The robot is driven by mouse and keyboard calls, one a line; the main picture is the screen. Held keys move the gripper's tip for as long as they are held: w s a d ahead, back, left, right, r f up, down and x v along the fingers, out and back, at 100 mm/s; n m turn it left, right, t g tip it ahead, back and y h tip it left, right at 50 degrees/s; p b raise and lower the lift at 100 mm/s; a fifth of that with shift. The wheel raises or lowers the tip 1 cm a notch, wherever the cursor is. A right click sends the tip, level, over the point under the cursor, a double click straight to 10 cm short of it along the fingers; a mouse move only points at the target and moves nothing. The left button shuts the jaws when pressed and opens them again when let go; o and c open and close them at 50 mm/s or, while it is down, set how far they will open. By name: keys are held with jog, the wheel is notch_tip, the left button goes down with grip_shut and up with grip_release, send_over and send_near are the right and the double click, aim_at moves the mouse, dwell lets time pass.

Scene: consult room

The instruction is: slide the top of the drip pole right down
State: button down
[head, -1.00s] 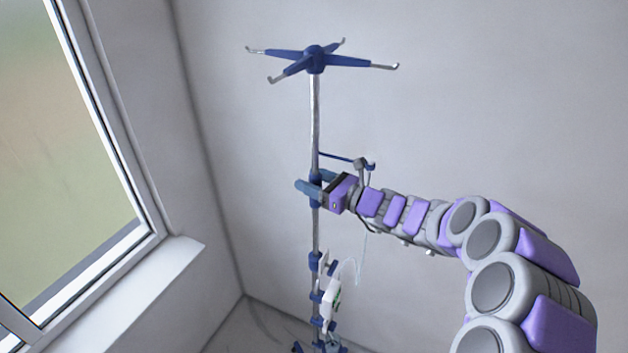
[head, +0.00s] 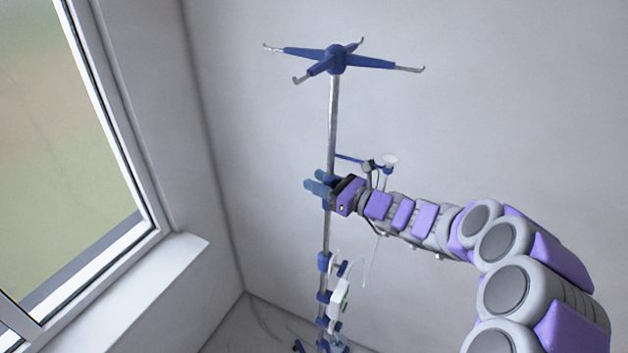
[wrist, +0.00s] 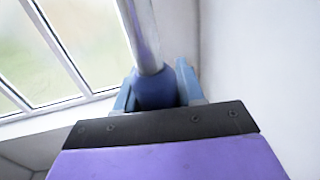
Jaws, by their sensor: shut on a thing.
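The drip pole (head: 332,120) stands upright near the room's corner. Its top is a blue hub (head: 335,58) with several arms ending in metal hooks. My gripper (head: 318,187) is at the pole about midway down the visible length, reaching in from the right. In the wrist view its two blue fingers (wrist: 158,88) are on either side of a dark blue collar (wrist: 155,88) at the base of the bright upper tube (wrist: 143,35). It is shut on that collar. The collar is mostly hidden by my gripper in the head view.
A side arm (head: 350,158) with a small cup-like end sticks out right, just above my gripper. A white device (head: 338,298) with a thin tube hangs lower on the pole. A window (head: 60,150) and sill (head: 160,285) are at left. The wall is behind.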

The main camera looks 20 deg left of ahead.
jog(key=f+b, duration=0.2)
jog(key=f, duration=0.3)
jog(key=f+b, duration=0.3)
jog(key=f, duration=0.3)
jog(key=f+b, duration=0.2)
jog(key=f, duration=0.4)
jog(key=shift+d+f+b, duration=0.25)
jog(key=shift+d+b, duration=0.1)
jog(key=shift+d, duration=0.1)
jog(key=c, duration=1)
grip_release()
jog(key=shift+d, duration=0.1)
jog(key=shift+o, duration=1.1)
jog(key=shift+d+r, duration=0.2)
jog(key=shift+d, duration=0.3)
jog(key=shift+a, duration=0.1)
jog(key=shift+a+f, duration=0.15)
jog(key=shift+a, duration=0.05)
